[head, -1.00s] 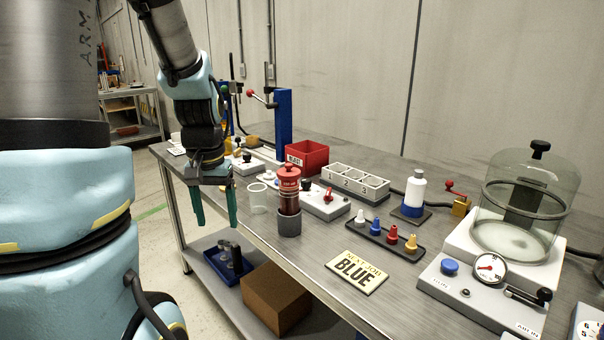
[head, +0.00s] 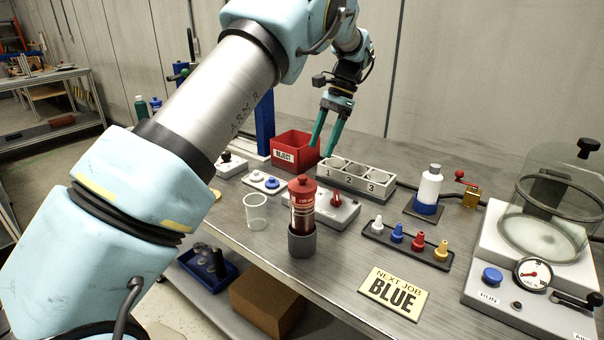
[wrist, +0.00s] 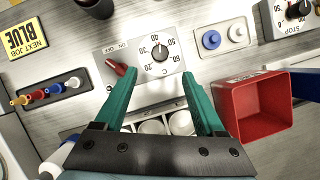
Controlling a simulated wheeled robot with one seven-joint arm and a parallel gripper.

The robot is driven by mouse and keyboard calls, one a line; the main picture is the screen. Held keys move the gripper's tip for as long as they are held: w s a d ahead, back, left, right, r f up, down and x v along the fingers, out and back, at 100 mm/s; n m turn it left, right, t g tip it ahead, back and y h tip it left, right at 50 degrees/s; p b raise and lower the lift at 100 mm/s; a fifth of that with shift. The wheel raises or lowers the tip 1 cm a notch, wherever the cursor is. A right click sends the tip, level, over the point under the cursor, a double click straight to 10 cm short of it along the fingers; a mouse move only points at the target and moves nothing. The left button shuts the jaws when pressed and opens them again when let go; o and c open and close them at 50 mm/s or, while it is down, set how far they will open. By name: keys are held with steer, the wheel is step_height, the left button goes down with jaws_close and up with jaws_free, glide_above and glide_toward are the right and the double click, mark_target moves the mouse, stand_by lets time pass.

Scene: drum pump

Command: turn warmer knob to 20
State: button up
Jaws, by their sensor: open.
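The warmer's grey control box (wrist: 181,66) lies below my gripper in the wrist view, with a round dark knob (wrist: 160,52) ringed by numbers from 20 to 60. The knob's mark looks to be near 40, but it is too small to be sure. A red lever switch (wrist: 120,68) marked ON and OFF sits beside the knob. In the head view the control box (head: 347,215) stands behind the red pump, which hides part of it. My gripper (head: 322,150) is open and empty, pointing down above the numbered block; in the wrist view its fingertips (wrist: 161,77) are short of the knob.
The block with several wells (head: 352,178) adjoins the control box. The red reject bin (head: 295,152) stands close to my gripper. The red pump (head: 302,215) in a grey cup and a clear beaker (head: 256,212) stand in front. Colored nozzles (head: 420,241) sit right.

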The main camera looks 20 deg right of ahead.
steer(key=p+x, duration=0.2)
steer(key=x, duration=0.8)
steer(key=shift+f, duration=0.15)
jaws_close()
